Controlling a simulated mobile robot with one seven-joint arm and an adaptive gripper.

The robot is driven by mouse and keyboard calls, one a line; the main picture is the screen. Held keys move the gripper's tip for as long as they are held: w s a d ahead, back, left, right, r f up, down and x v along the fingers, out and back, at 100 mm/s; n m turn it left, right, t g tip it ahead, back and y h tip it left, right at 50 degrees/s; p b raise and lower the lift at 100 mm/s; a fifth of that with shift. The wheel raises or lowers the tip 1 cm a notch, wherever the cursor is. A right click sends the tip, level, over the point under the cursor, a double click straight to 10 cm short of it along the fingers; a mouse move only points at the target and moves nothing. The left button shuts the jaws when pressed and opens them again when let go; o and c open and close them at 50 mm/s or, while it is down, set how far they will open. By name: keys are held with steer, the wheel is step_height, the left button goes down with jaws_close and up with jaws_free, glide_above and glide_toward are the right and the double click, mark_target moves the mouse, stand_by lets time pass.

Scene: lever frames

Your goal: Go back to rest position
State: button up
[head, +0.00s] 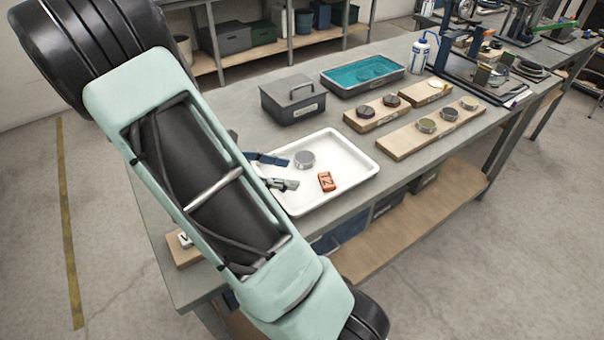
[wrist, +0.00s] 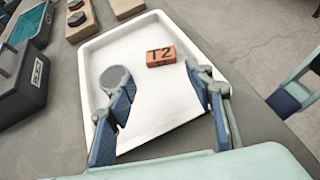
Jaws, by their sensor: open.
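My gripper (head: 274,172) is open and empty over the left part of the white tray (head: 353,150). Its two blue-padded fingers also show in the wrist view (wrist: 163,110), spread apart with bare tray between them. In the tray lie a grey round disc (head: 304,159) and an orange block (head: 326,181) marked T2. In the wrist view the disc (wrist: 113,79) is just beyond the left finger, and the block (wrist: 161,56) lies beyond the gap between the fingers. My arm crosses the left of the head view and hides part of the table.
Behind the tray stand a grey lidded box (head: 292,100) and a teal-filled bin (head: 362,74). Wooden boards (head: 400,151) with round parts lie to the right, near a white bottle (head: 419,55). A small wooden block (head: 183,254) sits at the table's left end. Floor is open in front.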

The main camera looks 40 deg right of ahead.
steer(key=shift+v, duration=1.1)
